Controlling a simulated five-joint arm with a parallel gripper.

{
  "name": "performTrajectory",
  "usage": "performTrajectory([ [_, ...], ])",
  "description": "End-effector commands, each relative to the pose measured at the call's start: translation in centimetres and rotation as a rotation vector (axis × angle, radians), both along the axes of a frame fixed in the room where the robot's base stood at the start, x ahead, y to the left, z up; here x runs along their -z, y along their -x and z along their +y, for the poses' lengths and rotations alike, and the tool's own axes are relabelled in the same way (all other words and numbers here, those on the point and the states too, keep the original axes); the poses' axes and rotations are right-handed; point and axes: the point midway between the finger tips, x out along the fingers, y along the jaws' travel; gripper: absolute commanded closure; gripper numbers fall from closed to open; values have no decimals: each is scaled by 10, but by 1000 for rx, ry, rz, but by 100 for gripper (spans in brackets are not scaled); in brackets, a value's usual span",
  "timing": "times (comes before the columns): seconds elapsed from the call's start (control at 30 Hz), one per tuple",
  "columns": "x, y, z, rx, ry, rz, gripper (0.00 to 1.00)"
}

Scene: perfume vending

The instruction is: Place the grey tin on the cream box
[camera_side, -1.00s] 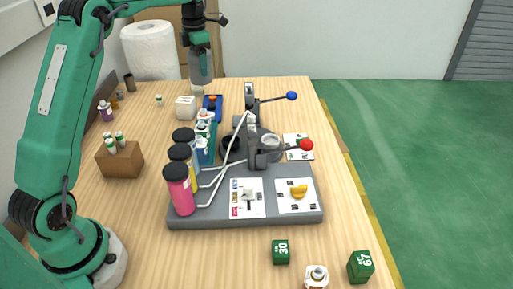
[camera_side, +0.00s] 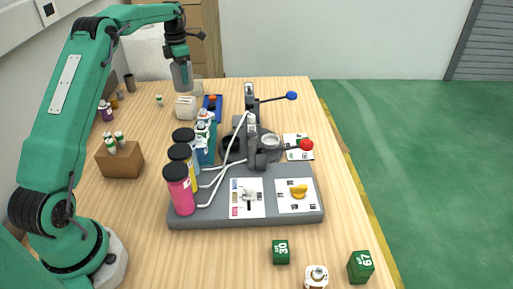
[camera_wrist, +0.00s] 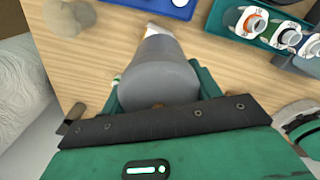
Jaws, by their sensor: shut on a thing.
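The grey tin (camera_side: 181,76) is held upright below my gripper (camera_side: 178,60), up in the air at the back of the table. The wrist view shows the tin (camera_wrist: 160,68) between the green fingers of my gripper (camera_wrist: 158,88), which is shut on it. The cream box (camera_side: 185,108) stands on the table just below the tin in the side view, with a clear gap between them. In the wrist view a small pale patch shows past the tin's far end; I cannot tell whether it is the box.
A blue tray (camera_side: 212,103) stands right of the box. A pale rounded thing (camera_wrist: 70,14) is at the wrist view's upper left. A teal rack (camera_wrist: 228,12) holds bottles. The grey machine (camera_side: 200,219) with bottles and levers fills the middle. A paper roll (camera_side: 143,55) stands behind.

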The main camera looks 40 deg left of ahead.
Motion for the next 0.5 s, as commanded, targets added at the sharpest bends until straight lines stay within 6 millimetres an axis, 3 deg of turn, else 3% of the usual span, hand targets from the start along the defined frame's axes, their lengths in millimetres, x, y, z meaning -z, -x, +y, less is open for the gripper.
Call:
performTrajectory([
  [0.13,5,0,10,0,-1,-1,100],
  [0.5,18,0,10,1,1,1,100],
])
